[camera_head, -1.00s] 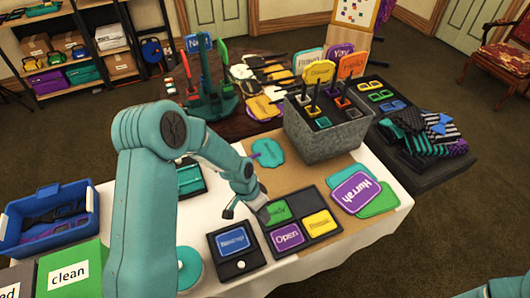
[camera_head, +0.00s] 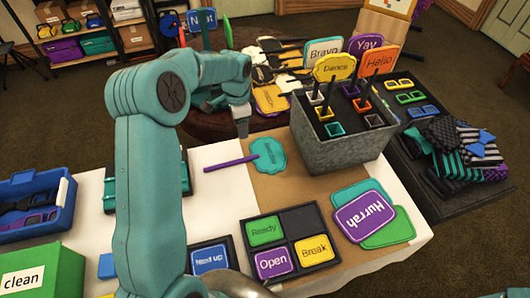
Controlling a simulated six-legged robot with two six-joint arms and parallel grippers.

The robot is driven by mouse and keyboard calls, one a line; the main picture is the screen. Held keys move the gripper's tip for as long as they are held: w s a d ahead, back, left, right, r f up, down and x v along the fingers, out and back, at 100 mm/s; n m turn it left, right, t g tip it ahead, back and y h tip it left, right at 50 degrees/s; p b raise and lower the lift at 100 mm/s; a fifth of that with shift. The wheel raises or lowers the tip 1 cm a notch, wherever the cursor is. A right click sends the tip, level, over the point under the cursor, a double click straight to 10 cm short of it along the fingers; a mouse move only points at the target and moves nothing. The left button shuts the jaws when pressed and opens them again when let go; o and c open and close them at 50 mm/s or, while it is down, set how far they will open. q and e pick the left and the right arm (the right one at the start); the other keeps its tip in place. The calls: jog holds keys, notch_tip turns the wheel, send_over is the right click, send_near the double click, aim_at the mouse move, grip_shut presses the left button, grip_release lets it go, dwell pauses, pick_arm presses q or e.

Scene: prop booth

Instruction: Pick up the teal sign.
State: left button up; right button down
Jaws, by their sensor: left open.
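The teal sign (camera_head: 268,154) lies flat on the brown paper and white cloth of the table, in the middle of the view. It has a scalloped head with lettering too small to read. Its purple stick (camera_head: 231,163) points left. My left gripper (camera_head: 241,131) hangs just behind and left of the sign's head, pointing down, apart from it. It is open with nothing seen in it. The right gripper is not in view.
A grey bin (camera_head: 345,152) with upright signs stands right of the teal sign. A dark tray (camera_head: 291,222) with small word cards and a purple Hurrah sign (camera_head: 364,214) lie in front. A blue crate (camera_head: 38,229) and green box (camera_head: 50,268) are at the left.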

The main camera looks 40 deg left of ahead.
pick_arm(q)
jog(key=p, duration=0.1)
send_near(245, 159)
jog(key=shift+s+d+f, duration=0.15)
jog(key=shift+s+f, duration=0.1)
jog(key=shift+f, duration=1)
jog(key=f+p, duration=0.2)
jog(key=f, duration=0.3)
jog(key=shift+w+f, duration=0.1)
jog(key=shift+w, duration=0.1)
jog(key=shift+f, duration=0.3)
jog(key=shift+w+a+f, duration=0.1)
jog(key=shift+w+a, duration=0.05)
jog(key=shift+a, duration=0.05)
jog(key=shift+d, duration=0.1)
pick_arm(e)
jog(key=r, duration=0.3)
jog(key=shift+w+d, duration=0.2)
